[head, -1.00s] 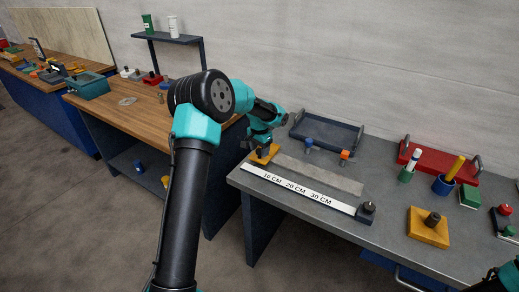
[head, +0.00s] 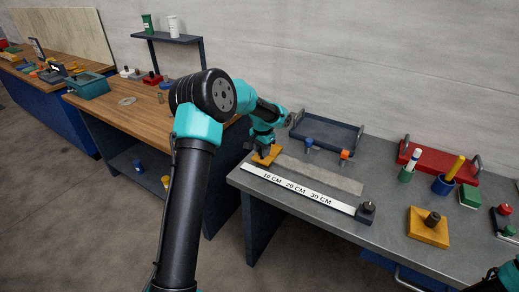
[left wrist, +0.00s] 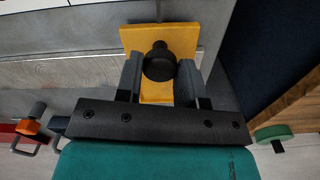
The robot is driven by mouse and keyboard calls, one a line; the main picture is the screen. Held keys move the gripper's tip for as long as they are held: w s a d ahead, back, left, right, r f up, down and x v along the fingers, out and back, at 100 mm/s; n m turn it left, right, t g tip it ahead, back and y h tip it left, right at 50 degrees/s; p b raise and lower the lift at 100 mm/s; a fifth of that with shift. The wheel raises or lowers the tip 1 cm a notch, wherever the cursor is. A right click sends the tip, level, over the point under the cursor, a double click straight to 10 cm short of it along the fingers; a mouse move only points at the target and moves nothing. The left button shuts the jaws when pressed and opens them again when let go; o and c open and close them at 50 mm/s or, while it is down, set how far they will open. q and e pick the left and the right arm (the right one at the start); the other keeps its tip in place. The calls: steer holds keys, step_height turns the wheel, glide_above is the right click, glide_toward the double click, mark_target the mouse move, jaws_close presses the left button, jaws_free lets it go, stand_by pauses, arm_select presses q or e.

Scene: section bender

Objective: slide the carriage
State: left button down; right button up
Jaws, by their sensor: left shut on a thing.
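The carriage is a yellow block (head: 267,156) at the left end of a flat grey rail (head: 320,175), behind a white scale strip (head: 298,188) marked 10, 20 and 30 CM. In the left wrist view the yellow carriage (left wrist: 160,40) carries a round black knob (left wrist: 160,62). My left gripper (head: 265,148) is down on the carriage. The left wrist view shows its two fingers (left wrist: 160,75) closed on either side of the knob. My right gripper is out of the head view; only a bit of that arm shows at the lower right corner.
A dark knob (head: 367,209) stands at the right end of the scale. A yellow block with a dark knob (head: 428,226) sits further right. A blue tray (head: 327,132), blue and orange knobs, a red tray and several cups stand behind and right.

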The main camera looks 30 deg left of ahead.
arm_select(q)
steer(key=d, duration=1.8)
steer(key=shift+w+d, duration=0.15)
steer(key=shift+d, duration=0.25)
steer(key=c, duration=0.7)
jaws_free()
steer(key=shift+c, duration=0.2)
steer(key=shift+r, duration=0.15)
step_height(320, 180, up, 17)
steer(key=shift+a, duration=0.15)
